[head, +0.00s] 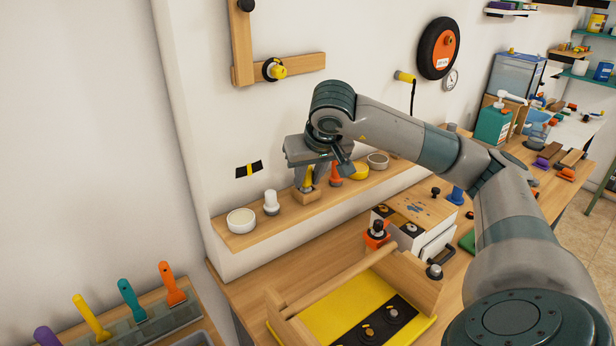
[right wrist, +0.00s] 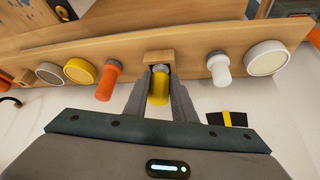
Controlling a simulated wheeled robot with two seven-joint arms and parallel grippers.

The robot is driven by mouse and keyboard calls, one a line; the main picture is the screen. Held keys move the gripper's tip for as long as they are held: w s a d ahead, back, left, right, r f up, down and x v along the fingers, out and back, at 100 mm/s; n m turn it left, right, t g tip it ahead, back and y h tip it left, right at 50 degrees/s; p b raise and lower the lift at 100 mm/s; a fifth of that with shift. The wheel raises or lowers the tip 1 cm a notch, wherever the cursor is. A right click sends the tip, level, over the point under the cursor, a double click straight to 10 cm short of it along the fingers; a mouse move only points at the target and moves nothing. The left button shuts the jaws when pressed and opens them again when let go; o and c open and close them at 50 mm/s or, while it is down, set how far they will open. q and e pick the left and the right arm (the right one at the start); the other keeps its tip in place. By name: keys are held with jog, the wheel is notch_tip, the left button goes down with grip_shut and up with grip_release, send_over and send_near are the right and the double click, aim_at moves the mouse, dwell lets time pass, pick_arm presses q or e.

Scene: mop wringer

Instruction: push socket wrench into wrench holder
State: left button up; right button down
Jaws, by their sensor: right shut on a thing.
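My right gripper (head: 308,175) is shut on a yellow-handled tool (head: 308,180), which I take to be the socket wrench, above the wall shelf. In the right wrist view the yellow handle (right wrist: 160,90) sits between the two fingers, with a grey collar at its shelf end. That end meets a small wooden block (right wrist: 158,56) on the shelf, which looks like the wrench holder. The block (head: 307,195) also shows below the gripper in the head view. How deep the tool sits in it is hidden. My left gripper is not in view.
Close by on the shelf (head: 240,236) stand a white bottle (head: 271,202), a white bowl (head: 241,220), an orange bottle (head: 335,174) and a yellow round container (head: 359,172). A bench below holds a wooden tray with a yellow mat (head: 335,308).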

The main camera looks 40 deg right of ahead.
jog(key=c, duration=1.4)
grip_release()
jog(key=shift+f, duration=0.1)
jog(key=shift+b+v, duration=0.3)
jog(key=shift+v, duration=0.5)
jog(key=p+v, duration=0.1)
jog(key=v, duration=1.4)
jog(key=shift+s+r, duration=0.25)
jog(key=shift+r, duration=0.1)
jog(key=shift+a, duration=0.1)
